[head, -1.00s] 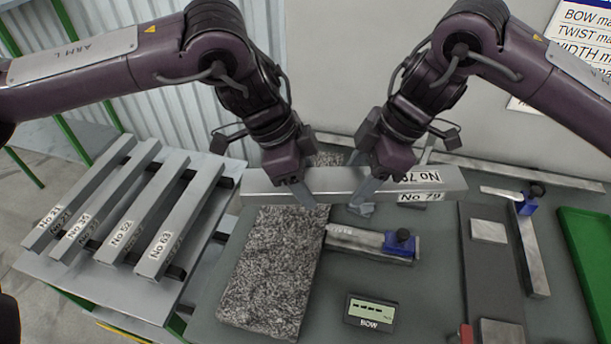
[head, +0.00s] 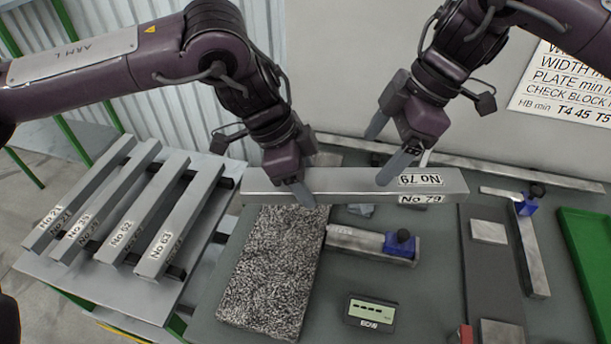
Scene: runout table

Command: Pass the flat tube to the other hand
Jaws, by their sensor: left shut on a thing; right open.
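The flat tube (head: 345,182), a long grey bar labelled No 79 at its right end, lies level across the middle of the view, above the table. My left gripper (head: 298,186) is shut on the tube left of its middle. My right gripper (head: 384,155) is open, above the right half of the tube. One of its fingers overlaps the tube's top edge in the picture, close to the label; the other is behind and higher. I cannot tell whether that finger touches the tube.
A speckled granite block (head: 268,275) lies below the tube. A gauge with a blue clamp (head: 400,243) and a BOW display (head: 370,312) are right of it. Numbered tubes (head: 180,220) lie on a rack at left. A green tray (head: 585,250) is at right.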

